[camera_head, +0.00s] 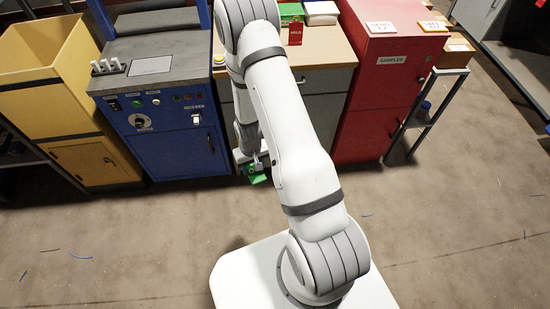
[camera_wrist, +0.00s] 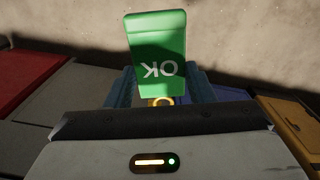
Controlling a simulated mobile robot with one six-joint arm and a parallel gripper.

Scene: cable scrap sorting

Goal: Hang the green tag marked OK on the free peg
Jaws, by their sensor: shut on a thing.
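The green tag (camera_wrist: 157,48) marked OK is held by my gripper (camera_wrist: 162,98). Its lettering appears upside down in the wrist view. A brass-coloured ring (camera_wrist: 160,102) shows at its end between the bluish fingers. In the head view the green tag (camera_head: 257,177) is below my gripper (camera_head: 252,162), in front of the workbench and above the floor. A red tag (camera_head: 295,33) marked HOLD is upright at the bench's back. I cannot make out a free peg; my arm covers part of the bench.
The wooden-topped bench (camera_head: 325,50) stands between a blue control cabinet (camera_head: 175,140) and a red samples cabinet (camera_head: 375,90). A yellow bin (camera_head: 45,85) is at the far left. Green and white boxes (camera_head: 320,12) are on the bench's back. The floor in front is open.

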